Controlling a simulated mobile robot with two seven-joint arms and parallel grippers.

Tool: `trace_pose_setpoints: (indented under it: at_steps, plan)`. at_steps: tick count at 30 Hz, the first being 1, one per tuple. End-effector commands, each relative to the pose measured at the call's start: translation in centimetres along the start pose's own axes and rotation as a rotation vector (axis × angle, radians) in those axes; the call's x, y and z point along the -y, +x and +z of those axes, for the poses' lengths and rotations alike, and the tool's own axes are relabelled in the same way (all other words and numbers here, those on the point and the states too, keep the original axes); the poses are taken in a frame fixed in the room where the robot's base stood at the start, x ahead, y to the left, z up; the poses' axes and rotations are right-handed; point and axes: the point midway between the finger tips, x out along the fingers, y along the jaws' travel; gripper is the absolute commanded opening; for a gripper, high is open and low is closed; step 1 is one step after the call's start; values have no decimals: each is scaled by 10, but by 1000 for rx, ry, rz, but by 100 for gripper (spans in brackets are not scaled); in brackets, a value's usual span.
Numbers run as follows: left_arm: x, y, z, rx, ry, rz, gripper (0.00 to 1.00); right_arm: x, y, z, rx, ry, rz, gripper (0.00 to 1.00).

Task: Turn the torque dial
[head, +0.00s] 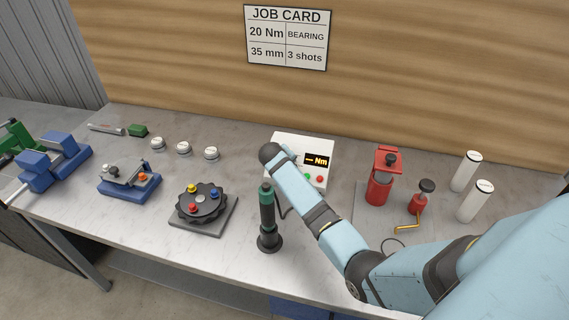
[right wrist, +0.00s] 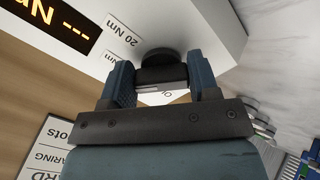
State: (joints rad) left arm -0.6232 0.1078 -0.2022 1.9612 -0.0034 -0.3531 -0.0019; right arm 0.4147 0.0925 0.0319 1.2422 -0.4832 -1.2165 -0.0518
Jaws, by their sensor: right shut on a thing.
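The torque dial (right wrist: 160,57) is a dark knob on the front of a white controller box (head: 312,148). In the right wrist view it sits between the two blue fingers of my right gripper (right wrist: 160,76), which is shut on it. Printed labels, one reading 20 Nm (right wrist: 122,30), lie around the dial; others are partly hidden. The box's display (head: 317,160) shows dashes and Nm in orange. In the head view my right wrist and gripper (head: 289,152) cover the dial. My left gripper is out of view.
A green-and-black screwdriver (head: 267,215) stands in front of the box. A job card (head: 287,37) on the wall reads 20 Nm, 35 mm, bearing, 3 shots.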

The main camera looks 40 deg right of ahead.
Motion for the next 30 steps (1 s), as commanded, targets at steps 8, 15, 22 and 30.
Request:
trace_pose_setpoints:
  at_steps: [8, 15, 22, 30]
  plan:
    - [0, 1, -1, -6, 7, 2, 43, 3, 0, 0, 1, 221, -13, 32]
    - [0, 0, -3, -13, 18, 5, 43, 3, 1, 0, 1, 346, -18, 32]
    - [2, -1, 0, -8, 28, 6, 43, 4, 0, 0, 1, 404, -22, 32]
    - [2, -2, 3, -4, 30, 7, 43, 3, 0, 0, 1, 416, -22, 32]
